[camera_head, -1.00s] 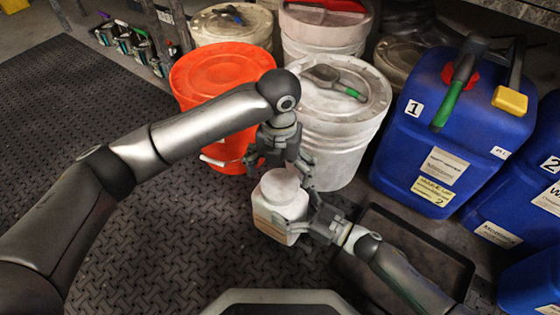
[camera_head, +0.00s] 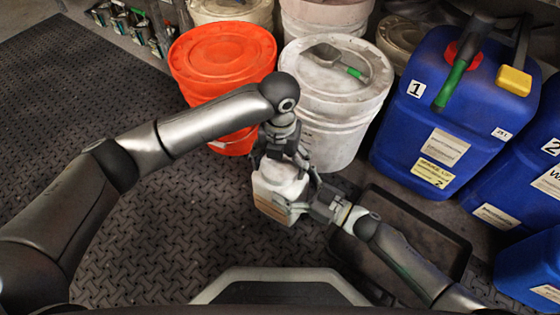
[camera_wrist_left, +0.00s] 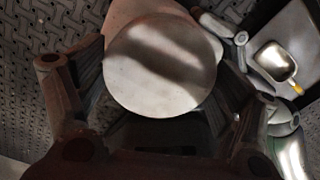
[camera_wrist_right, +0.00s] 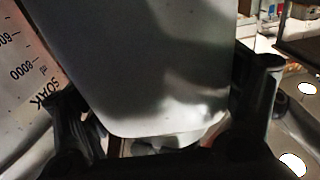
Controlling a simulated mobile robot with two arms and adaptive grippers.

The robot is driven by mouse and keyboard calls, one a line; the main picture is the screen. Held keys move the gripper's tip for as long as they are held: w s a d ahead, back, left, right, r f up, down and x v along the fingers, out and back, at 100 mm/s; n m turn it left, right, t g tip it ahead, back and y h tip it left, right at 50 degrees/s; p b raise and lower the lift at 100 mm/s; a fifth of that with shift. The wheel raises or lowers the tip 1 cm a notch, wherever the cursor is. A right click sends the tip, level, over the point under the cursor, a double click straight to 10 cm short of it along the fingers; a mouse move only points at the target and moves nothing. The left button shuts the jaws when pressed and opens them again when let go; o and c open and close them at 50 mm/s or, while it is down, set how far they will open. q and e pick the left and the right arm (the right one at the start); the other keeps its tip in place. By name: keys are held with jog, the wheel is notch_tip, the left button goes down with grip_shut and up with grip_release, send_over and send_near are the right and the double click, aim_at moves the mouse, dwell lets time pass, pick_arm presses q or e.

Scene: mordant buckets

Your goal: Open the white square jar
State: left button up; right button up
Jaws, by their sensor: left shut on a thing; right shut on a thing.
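The white square jar (camera_head: 272,205) is in the middle of the head view, with a brownish band on its lower front. Its round white lid (camera_head: 284,171) faces up and fills the middle of the left wrist view (camera_wrist_left: 160,65). My left gripper (camera_head: 281,161) points down from above, with its fingers on both sides of the lid, shut on it. My right gripper (camera_head: 309,194) comes from the right and is shut on the jar body, whose pale wall fills the right wrist view (camera_wrist_right: 160,60). The lid sits on the jar; its seam is hidden.
Behind stand an orange-lidded bucket (camera_head: 222,50) and a white bucket (camera_head: 336,75) with a green-handled scoop on top. Blue canisters (camera_head: 425,110) stand at right. A dark tray (camera_head: 450,240) lies under my right arm. The patterned floor at left is clear.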

pick_arm(q)
jog(key=n, duration=0.6)
jog(key=shift+c, duration=0.2)
jog(key=n, duration=1)
jog(key=shift+n, duration=0.3)
jog(key=n, duration=1)
jog(key=shift+n, duration=0.3)
jog(key=n, duration=0.5)
jog(key=shift+r+n, duration=0.1)
jog(key=shift+n, duration=0.3)
jog(key=n, duration=0.4)
jog(key=shift+n, duration=0.4)
jog(key=n, duration=0.5)
